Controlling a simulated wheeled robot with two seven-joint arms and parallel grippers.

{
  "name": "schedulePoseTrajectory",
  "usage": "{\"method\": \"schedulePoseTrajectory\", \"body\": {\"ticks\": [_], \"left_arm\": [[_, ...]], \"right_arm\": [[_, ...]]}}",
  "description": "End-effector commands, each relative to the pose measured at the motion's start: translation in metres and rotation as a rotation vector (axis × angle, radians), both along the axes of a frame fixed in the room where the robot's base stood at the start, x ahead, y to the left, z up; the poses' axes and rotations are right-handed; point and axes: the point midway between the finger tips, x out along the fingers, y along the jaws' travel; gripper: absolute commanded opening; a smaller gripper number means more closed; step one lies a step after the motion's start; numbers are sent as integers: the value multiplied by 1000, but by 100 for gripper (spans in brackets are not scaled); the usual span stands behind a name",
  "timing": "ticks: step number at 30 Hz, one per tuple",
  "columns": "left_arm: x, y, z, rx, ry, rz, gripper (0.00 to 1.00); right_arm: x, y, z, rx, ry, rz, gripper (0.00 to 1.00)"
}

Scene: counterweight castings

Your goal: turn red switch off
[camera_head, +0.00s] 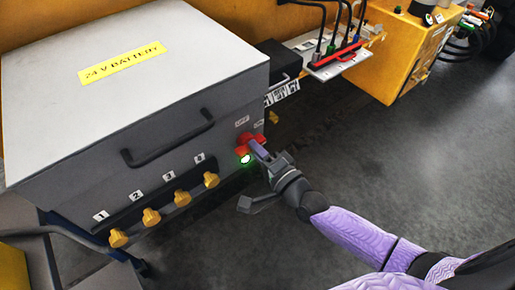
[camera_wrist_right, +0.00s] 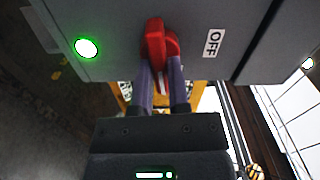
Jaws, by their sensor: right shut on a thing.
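The red switch (camera_head: 247,142) is on the front face of the grey battery box, near its right end. It shows larger in the right wrist view (camera_wrist_right: 155,40), with an OFF label (camera_wrist_right: 214,43) to its right there. My right gripper (camera_head: 260,150) reaches it from the right, and its two purple fingers (camera_wrist_right: 163,72) are shut on the red handle. The fingers hide part of the handle. A lit green lamp (camera_head: 245,159) is just below the switch; it also shows in the right wrist view (camera_wrist_right: 86,48). My left gripper is out of view.
The grey box (camera_head: 190,60) carries a 24 V BATTERY label, a black handle (camera_head: 165,140) and a row of several numbered yellow knobs (camera_head: 182,198). A cable bracket with a red bar (camera_head: 335,57) stands behind at right. The dark floor at right is clear.

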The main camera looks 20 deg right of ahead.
Motion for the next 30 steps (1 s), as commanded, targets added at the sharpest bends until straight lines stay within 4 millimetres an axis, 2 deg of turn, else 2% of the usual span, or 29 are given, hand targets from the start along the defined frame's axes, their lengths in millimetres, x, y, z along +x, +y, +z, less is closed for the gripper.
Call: {"method": "schedulePoseTrajectory", "body": {"ticks": [30], "left_arm": [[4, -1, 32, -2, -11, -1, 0]], "right_arm": [[-1, 1, 2, -883, -318, 0, 0]]}}
